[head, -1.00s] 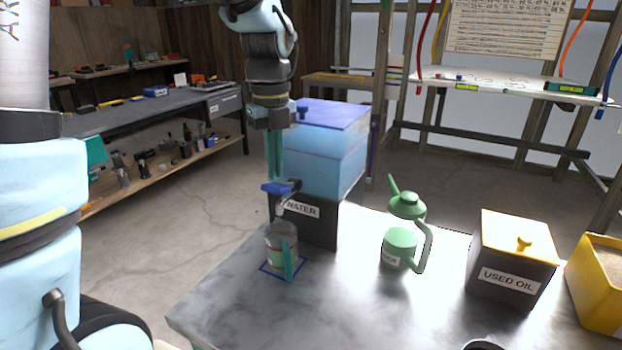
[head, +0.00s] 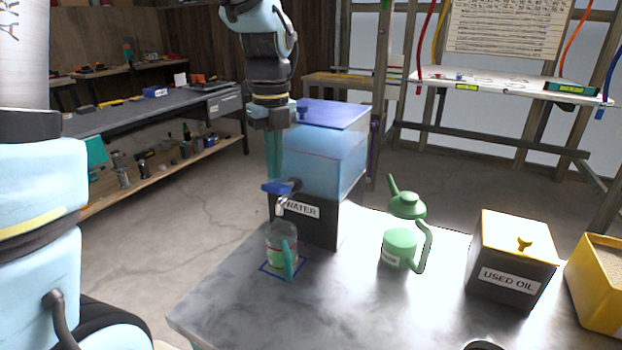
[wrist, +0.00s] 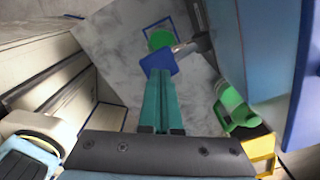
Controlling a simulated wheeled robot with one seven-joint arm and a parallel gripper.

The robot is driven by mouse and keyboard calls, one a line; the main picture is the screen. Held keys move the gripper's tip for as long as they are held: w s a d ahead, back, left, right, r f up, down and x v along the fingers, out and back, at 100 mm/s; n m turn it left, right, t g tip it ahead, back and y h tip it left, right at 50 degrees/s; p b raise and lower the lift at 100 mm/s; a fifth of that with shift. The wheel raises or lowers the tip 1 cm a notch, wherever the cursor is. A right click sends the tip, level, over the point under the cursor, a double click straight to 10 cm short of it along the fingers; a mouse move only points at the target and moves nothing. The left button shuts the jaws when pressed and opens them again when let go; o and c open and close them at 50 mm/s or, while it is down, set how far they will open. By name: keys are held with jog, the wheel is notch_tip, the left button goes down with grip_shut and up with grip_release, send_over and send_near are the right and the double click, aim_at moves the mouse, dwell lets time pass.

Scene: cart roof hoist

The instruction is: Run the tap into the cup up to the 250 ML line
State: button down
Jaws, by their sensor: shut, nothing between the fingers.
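The clear cup (head: 281,246) stands upright on a blue-outlined square under the tap, its teal handle toward the front. Coloured marks show on its wall; the 250 ML line and water level are too small to read. The tap (head: 281,206) comes out of the black base of the water tank (head: 335,158), with a blue lever (head: 277,187) on top. My gripper (head: 275,176) is shut and empty, pointing down with its tips at or just above the lever; contact is unclear. In the wrist view the lever (wrist: 158,59) lies at the fingertips, with a round green patch (wrist: 160,38) beyond it.
The used oil box (head: 511,270) and a yellow bin (head: 597,290) stand farther right. The table (head: 235,300) is clear in front of the cup.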

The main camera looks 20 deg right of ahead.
aim_at(276, 185)
jog(key=shift+f+b, duration=1.2)
jog(key=shift+f, duration=0.95)
dwell(5.8)
